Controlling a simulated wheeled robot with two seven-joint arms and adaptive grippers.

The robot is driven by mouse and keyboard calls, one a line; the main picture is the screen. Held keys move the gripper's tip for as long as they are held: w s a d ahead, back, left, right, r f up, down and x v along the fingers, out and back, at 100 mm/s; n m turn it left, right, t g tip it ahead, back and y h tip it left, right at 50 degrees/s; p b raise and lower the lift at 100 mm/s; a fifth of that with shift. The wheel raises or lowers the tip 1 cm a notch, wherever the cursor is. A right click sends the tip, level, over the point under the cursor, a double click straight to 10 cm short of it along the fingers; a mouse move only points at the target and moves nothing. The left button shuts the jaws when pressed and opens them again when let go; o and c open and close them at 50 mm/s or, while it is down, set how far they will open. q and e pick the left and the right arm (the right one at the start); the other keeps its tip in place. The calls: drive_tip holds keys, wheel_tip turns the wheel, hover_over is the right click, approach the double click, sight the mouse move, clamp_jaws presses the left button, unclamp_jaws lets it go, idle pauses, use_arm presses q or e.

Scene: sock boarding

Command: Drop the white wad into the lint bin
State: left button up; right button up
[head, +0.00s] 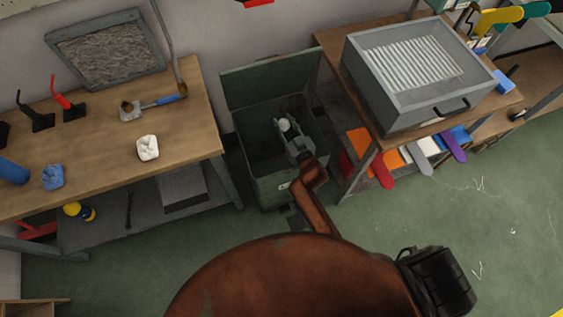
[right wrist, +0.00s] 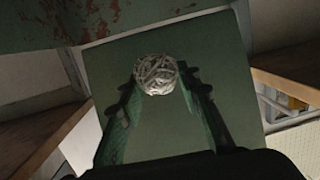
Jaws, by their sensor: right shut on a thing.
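My right gripper (head: 286,129) is shut on a round white wad (head: 284,124), which looks wrinkled and string-like. In the right wrist view the wad (right wrist: 156,74) sits between the tips of the two fingers of my right gripper (right wrist: 157,88). The lint bin (head: 275,188) is a dark green box on the floor with its lid (head: 270,80) raised at the back. In the head view the gripper and wad are over the bin's opening; I cannot tell how high. The bin's floor is dark. My left gripper is not in view.
A wooden bench (head: 95,140) at left carries another white crumpled wad (head: 148,147), a blue wad (head: 53,177) and tools. At right a table holds a grey box (head: 415,75) with a ribbed panel, with coloured boards (head: 382,170) sticking out below. Green floor is open at lower right.

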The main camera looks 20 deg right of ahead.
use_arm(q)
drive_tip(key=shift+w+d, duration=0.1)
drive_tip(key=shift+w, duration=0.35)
use_arm(e)
drive_tip(key=shift+f, duration=0.15)
drive_tip(key=o, duration=1)
drive_tip(key=s, duration=0.4)
drive_tip(key=s+r, duration=0.1)
drive_tip(key=s, duration=0.3)
drive_tip(key=s+d, duration=0.1)
drive_tip(key=s, duration=0.3)
drive_tip(key=shift+d+r, duration=0.1)
drive_tip(key=shift+r, duration=0.3)
